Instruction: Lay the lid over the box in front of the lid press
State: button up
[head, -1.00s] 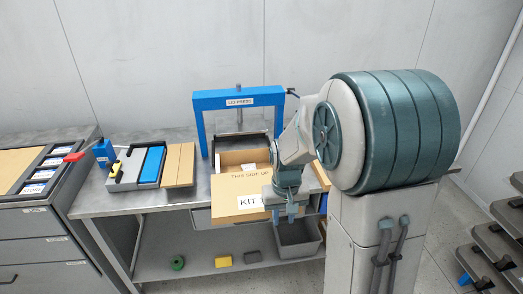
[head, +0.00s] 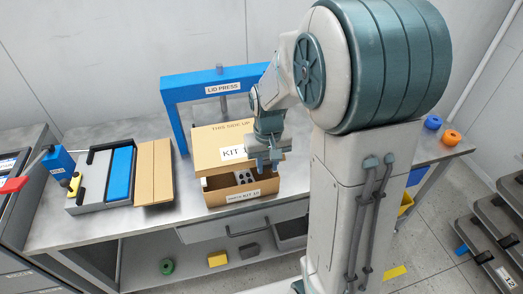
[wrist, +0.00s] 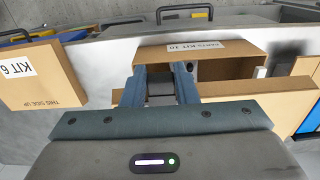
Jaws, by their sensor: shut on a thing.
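The cardboard lid (head: 208,143), marked THIS SIDE UP and KIT, is in my gripper (head: 274,164); its number is hidden in the head view. My gripper is shut on the lid's front edge, to the right of its label. In the wrist view, a strip of the lid (wrist: 245,90) shows beside the fingers (wrist: 160,88). The open box (head: 212,196), labelled PARTS KIT 10, stands below. The lid hangs over its rear part, with a gap at the front showing pale contents. The box also shows in the wrist view (wrist: 225,68). The blue lid press (head: 178,110) stands behind.
Another cardboard piece (wrist: 42,88), marked KIT 6, shows at left in the wrist view. My arm hides part of the bench.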

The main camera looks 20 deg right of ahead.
jog(key=shift+s+a+f+b, duration=0.1)
jog(key=shift+a+f+b, duration=0.05)
jog(key=shift+f+b, duration=2.8)
jog(key=shift+f, duration=0.85)
jog(key=shift+f+b, duration=0.45)
jog(key=shift+f, duration=0.1)
jog(key=o, duration=1.1)
notch_tip(320, 180, up, 26)
jog(key=p, duration=1)
